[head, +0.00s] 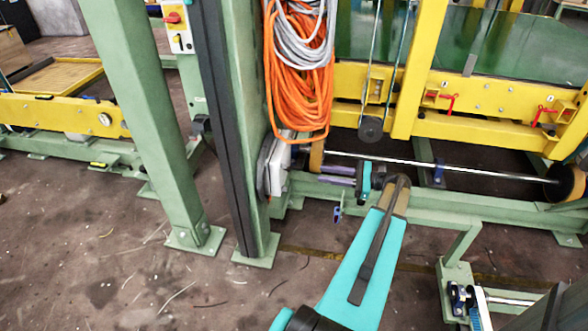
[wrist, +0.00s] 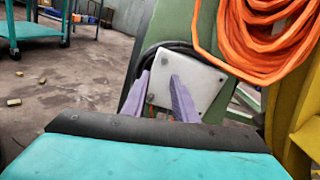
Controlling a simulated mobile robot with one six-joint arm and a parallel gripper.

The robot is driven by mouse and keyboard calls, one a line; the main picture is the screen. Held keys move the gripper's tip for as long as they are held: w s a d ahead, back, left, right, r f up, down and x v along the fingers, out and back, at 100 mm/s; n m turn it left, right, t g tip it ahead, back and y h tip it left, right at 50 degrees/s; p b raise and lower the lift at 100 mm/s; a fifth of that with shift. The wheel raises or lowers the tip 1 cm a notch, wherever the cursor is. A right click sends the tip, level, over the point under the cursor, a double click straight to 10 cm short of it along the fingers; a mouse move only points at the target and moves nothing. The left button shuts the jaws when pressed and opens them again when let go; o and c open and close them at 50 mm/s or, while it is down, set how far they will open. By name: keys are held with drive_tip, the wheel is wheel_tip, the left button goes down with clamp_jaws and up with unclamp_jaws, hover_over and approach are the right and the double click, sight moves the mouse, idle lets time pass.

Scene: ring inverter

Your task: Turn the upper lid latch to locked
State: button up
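A white box (head: 278,168) is mounted low beside the green post, below the hanging cables. In the wrist view its pale lid (wrist: 190,82) faces me, tilted, with small dark round spots near its corners. One spot (wrist: 164,61) is at the upper left, close to a fingertip. I cannot make out a latch handle or tell whether the latch is turned. My gripper (head: 319,174) has two purple fingers with a gap between them, pointing left at the box. It also shows in the wrist view (wrist: 168,66), empty in front of the lid. Contact cannot be told.
Orange cable coils (head: 300,85) hang just above the box, and also at the upper right of the wrist view (wrist: 255,40). A green post (head: 228,120) stands left of the box. A metal shaft (head: 440,168) and yellow frame (head: 470,125) are to the right. The floor in front is mostly clear.

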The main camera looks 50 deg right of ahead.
drive_tip(key=shift+w+d+f+n, duration=0.15)
drive_tip(key=shift+d+n, duration=0.1)
drive_tip(key=shift+d, duration=0.25)
drive_tip(key=shift+w+d+f+n, duration=0.15)
drive_tip(key=shift+d+n, duration=0.1)
drive_tip(key=shift+d, duration=0.2)
drive_tip(key=b, duration=0.3)
approach(283, 166)
drive_tip(key=x, duration=0.7)
drive_tip(key=shift+w+d+f, duration=0.2)
drive_tip(key=shift+d+f, duration=0.15)
drive_tip(key=shift+f, duration=0.1)
